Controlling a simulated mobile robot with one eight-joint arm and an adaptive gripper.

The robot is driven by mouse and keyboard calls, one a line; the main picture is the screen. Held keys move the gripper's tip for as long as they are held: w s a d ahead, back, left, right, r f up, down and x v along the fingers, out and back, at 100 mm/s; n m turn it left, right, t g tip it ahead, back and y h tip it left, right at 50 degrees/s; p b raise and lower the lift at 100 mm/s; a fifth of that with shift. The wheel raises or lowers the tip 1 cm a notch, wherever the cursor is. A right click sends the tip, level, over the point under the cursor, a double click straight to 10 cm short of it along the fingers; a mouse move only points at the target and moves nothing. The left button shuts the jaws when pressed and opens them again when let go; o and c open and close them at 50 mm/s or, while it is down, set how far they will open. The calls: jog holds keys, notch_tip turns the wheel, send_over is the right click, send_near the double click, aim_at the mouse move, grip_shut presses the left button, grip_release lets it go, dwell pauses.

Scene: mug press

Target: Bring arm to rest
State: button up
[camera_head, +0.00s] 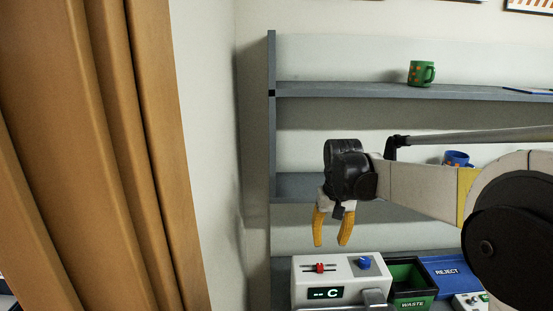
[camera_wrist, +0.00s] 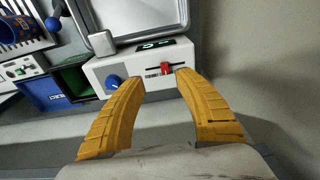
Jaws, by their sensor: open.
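My gripper (camera_head: 332,232) hangs fingers-down in the head view, above the white press unit (camera_head: 318,272). Its two yellow fingers are apart with nothing between them. In the wrist view my gripper (camera_wrist: 162,85) also shows open and empty, with the press's red slider (camera_wrist: 165,68) and blue knob (camera_wrist: 112,82) beyond the fingertips. The press display (camera_head: 325,293) reads "-- C". My arm stretches in from the right of the head view.
A green mug (camera_head: 421,73) stands on the upper shelf (camera_head: 390,91). A blue mug (camera_head: 457,158) is partly hidden behind my arm. A green WASTE bin (camera_head: 412,303) and a blue REJECT bin (camera_head: 446,272) sit right of the press. A brown curtain (camera_head: 110,150) hangs at left.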

jog(key=s+d+f+t+b, duration=0.1)
jog(key=s+f+t+b, duration=0.2)
jog(key=s, duration=1)
jog(key=s+d+f+t+b, duration=0.2)
jog(key=s+f+b, duration=0.6)
jog(key=s, duration=0.5)
jog(key=shift+t, duration=0.5)
jog(key=shift+f, duration=0.15)
dwell(1.3)
